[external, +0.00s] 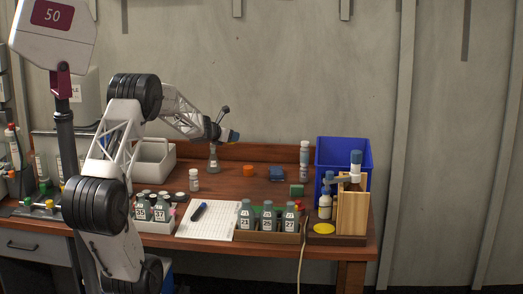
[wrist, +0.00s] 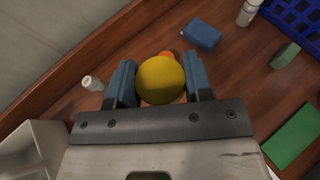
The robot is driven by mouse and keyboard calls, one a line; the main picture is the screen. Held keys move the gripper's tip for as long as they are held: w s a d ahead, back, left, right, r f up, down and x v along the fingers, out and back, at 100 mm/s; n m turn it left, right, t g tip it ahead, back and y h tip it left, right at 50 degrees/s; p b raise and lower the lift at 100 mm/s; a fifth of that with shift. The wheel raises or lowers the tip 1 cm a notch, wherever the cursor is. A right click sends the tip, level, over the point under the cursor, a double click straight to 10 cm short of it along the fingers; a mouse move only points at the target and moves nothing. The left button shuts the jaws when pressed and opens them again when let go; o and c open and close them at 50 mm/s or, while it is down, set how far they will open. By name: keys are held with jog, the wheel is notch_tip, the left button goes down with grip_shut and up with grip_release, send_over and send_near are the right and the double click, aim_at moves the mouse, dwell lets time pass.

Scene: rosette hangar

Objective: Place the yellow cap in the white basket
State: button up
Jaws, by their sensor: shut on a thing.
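The round yellow cap (wrist: 160,80) is between the two blue fingers of my gripper (wrist: 160,88) in the wrist view. My gripper is shut on it and holds it above the table. In the external view my gripper (external: 231,135) is raised over the back of the table, right of the white basket; the cap is hard to make out there. The white basket (external: 165,171) stands at the back left of the table. Its pale wall also shows at the lower left of the wrist view (wrist: 22,142).
A small bottle (external: 213,160) stands below my gripper, and a white bottle (external: 194,181) nearby. An orange cap (external: 248,170), blue block (external: 276,174) and green block (external: 296,190) lie to the right. A blue crate (external: 343,146) stands at the back right. A yellow disc (external: 323,228) lies front right.

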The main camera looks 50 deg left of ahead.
jog(key=s+a+r+n+g+y, duration=0.2)
jog(key=s+a+n+g+y, duration=0.1)
jog(key=a, duration=0.5)
jog(key=shift+s+r+n+y, duration=0.3)
jog(key=shift+s+n+y, duration=0.6)
jog(key=shift+n+y, duration=0.55)
notch_tip(320, 180, up, 5)
jog(key=shift+d+f, duration=0.1)
jog(key=shift+s+d+y, duration=0.2)
jog(key=shift+s+y, duration=0.05)
jog(key=shift+y, duration=0.1)
